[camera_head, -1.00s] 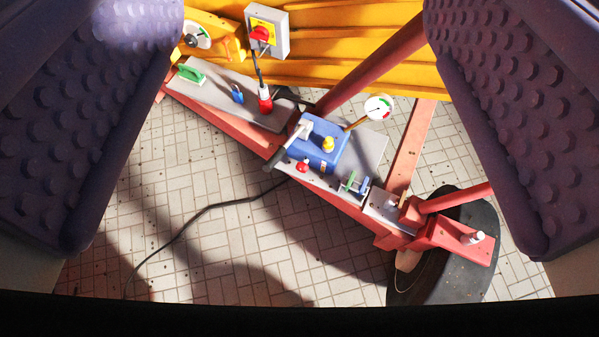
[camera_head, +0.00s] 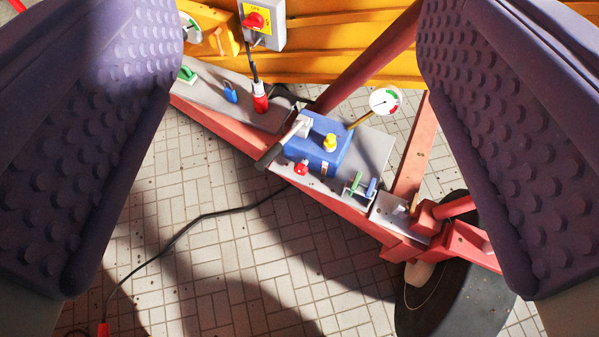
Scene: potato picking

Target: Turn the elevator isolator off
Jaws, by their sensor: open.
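The isolator is a grey box (camera_head: 270,36) with a yellow plate and a red rotary knob (camera_head: 253,20). It is fixed to the yellow ribbed wall at the top of the view, left of centre. The plate's top carries small lettering that seems to read OFF; the knob's exact setting is too small to tell. My gripper (camera_head: 302,290) is open, its two dark purple studded fingers at the left and right edges. It is empty and well apart from the isolator, which shows between the fingers, nearer the left one.
A red frame (camera_head: 223,125) runs diagonally below the isolator. A black wheel (camera_head: 460,290) and black cable (camera_head: 190,232) lie on the tiled floor.

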